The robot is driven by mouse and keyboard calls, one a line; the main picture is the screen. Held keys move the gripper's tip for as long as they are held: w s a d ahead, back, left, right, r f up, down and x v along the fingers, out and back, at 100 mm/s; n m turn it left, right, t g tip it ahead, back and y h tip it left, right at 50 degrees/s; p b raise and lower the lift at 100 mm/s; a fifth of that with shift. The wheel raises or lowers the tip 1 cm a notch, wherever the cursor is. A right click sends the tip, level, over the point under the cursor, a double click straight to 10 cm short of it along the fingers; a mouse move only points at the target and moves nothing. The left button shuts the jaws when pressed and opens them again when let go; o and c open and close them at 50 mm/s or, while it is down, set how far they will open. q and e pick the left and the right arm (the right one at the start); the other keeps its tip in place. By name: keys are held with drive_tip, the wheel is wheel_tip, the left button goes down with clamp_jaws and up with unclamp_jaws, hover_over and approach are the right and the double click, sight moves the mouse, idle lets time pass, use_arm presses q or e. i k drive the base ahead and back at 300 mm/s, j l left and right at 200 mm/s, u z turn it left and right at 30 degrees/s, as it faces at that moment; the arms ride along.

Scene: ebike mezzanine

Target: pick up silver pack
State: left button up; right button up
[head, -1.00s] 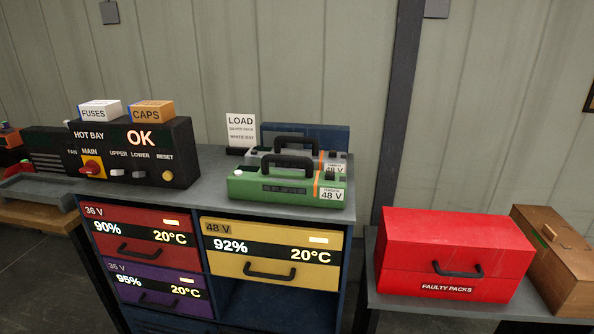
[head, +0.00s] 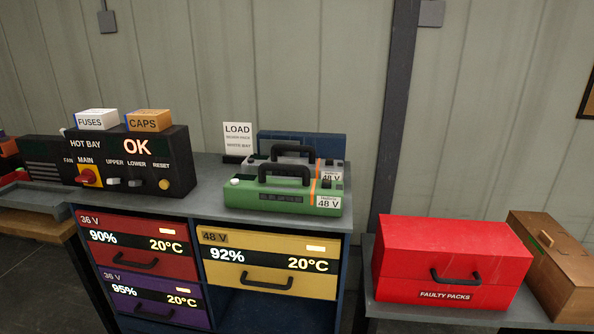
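The silver pack (head: 330,166) stands on the grey cabinet top, directly behind the green pack (head: 270,197). Only its upper edge, its right end with a 48 V label and its black handle (head: 300,151) show; the green pack hides most of its front. The green pack has its own black handle and a 48 V label. A blue case (head: 318,142) stands behind the silver pack. Neither of my grippers is in view.
A hot bay control box (head: 130,160) with fuses and caps boxes on top stands at the left of the cabinet (head: 210,205). A load sign (head: 238,138) stands behind the packs. A red faulty packs box (head: 450,262) and a wooden box (head: 550,262) sit on a lower surface at right. An open cabinet slot (head: 265,312) lies below the yellow drawer.

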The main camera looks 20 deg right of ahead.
sight(332, 169)
drive_tip(key=i+l+z, duration=0.1)
drive_tip(key=l+z, duration=0.25)
drive_tip(key=i+l+z, duration=0.1)
drive_tip(key=l+z, duration=0.2)
drive_tip(key=i+l+z, duration=0.15)
drive_tip(key=z, duration=0.2)
